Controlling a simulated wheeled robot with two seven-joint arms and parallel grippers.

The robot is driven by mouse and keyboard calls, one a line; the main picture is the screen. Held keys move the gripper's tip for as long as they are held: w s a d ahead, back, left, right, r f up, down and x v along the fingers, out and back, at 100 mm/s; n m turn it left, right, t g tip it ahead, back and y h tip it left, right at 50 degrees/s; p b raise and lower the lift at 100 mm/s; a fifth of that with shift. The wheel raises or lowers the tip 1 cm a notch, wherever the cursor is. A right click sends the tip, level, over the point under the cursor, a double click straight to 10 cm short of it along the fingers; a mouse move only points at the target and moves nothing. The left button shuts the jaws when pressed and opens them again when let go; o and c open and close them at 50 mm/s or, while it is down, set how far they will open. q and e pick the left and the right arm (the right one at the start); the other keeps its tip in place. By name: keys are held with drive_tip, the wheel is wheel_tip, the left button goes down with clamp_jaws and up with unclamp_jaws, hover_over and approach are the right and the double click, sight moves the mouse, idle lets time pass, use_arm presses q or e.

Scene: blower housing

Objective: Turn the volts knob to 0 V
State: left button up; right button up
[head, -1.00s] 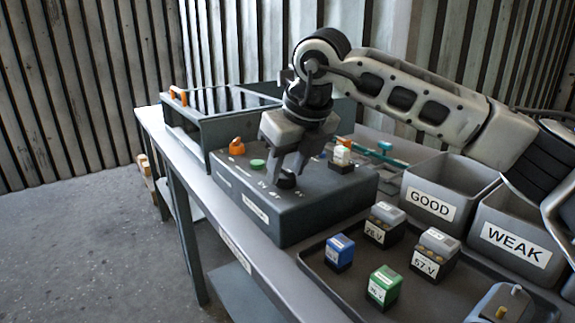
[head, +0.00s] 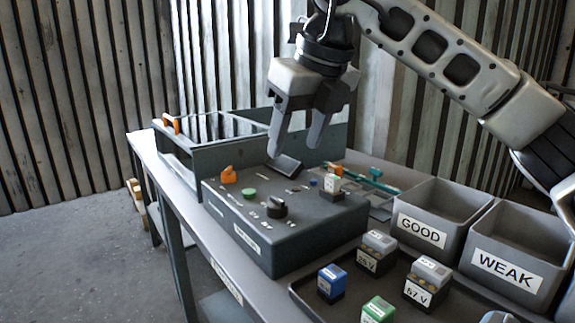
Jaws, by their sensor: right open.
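The dark grey test box (head: 300,232) sits on the bench. A black round knob (head: 277,206) with small white marks around it is on its top near the front; its exact setting is too small to read. My right gripper (head: 295,148) is open and empty, raised above the box and clear of the knob. An orange knob (head: 228,175) and a green button (head: 249,192) are on the box's left part. My left gripper is out of view.
Bins marked GOOD (head: 421,232) and WEAK (head: 507,268) stand at the right. A tray (head: 300,290) with several labelled blocks lies in front. An open dark crate (head: 205,158) stands behind the box.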

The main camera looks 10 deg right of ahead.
drive_tip(key=shift+v, duration=1.85)
